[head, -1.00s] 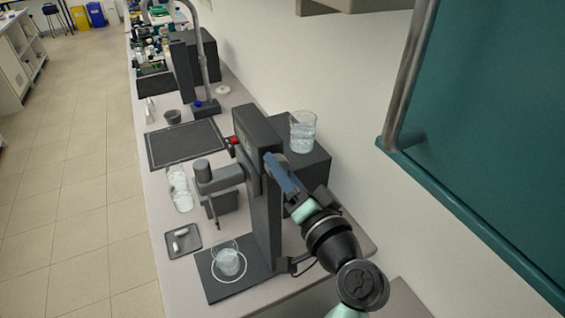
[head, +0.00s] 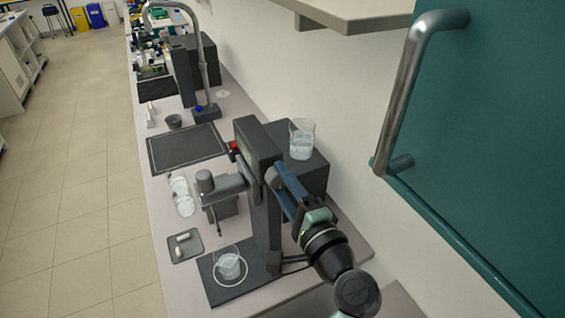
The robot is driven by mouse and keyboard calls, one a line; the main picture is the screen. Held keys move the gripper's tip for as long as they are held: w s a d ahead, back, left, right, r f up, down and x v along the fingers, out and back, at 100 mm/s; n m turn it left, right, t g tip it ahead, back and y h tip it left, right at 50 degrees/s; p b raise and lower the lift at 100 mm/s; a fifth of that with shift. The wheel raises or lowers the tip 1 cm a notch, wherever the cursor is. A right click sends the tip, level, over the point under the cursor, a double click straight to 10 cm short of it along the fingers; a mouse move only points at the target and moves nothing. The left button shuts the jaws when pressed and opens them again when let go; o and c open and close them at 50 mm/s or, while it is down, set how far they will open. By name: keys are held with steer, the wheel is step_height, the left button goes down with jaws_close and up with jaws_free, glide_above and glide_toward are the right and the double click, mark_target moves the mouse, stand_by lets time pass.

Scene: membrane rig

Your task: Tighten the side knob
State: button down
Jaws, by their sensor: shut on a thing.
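The rig's dark upright column (head: 262,195) stands on a black base plate (head: 222,290) at the front of the bench. My gripper (head: 278,172) reaches in from the lower right, with its blue-grey fingers against the column's upper right side. It is shut on the side knob, which the fingers hide almost wholly. A grey arm with a clamp head (head: 206,182) sticks out from the column to the left. A beaker (head: 229,265) with clear contents stands on the base plate below it.
A beaker of water (head: 301,140) stands on a dark box (head: 318,165) close behind my gripper. A small tray (head: 186,246) with white pieces, clear vessels (head: 182,196) and a black mat (head: 186,150) lie left. A teal cabinet door (head: 480,150) with a metal handle fills the upper right.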

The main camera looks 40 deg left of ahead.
steer(key=shift+m, duration=0.4)
steer(key=shift+c, duration=1.5)
jaws_free()
steer(key=shift+d, duration=0.1)
steer(key=shift+s+d+f, duration=0.1)
steer(key=shift+d+f, duration=0.05)
steer(key=shift+d, duration=0.2)
steer(key=b+v, duration=0.5)
steer(key=v, duration=0.7)
steer(key=shift+b, duration=0.3)
